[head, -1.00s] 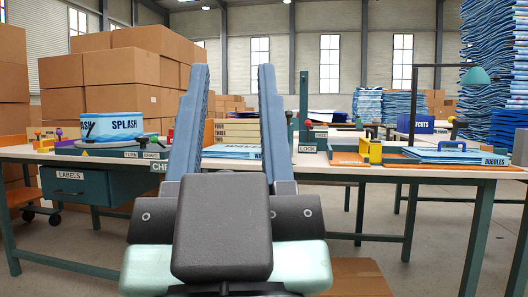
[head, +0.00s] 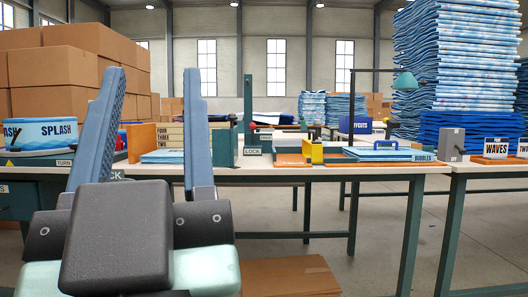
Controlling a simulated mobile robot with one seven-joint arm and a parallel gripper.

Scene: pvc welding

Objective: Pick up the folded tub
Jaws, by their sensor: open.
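My gripper (head: 152,80) stands large in the foreground at left, its two long blue fingers upright and apart, with nothing between them. Flat blue folded pieces (head: 172,156) lie on the workbench (head: 243,170) behind the fingers, partly hidden by the right finger. Another flat blue folded stack (head: 378,153) lies on the bench at centre right, by the BUBBLES label. I cannot tell which of these is the folded tub. My gripper appears nearer to me than the bench and touches neither.
A round SPLASH tub (head: 42,134) stands on the bench at left. A yellow block (head: 313,152), a green post (head: 248,100) and a lamp (head: 403,80) rise from the bench. Tall blue stacks (head: 455,60) stand behind at right. Flat cardboard (head: 290,277) lies on the floor below.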

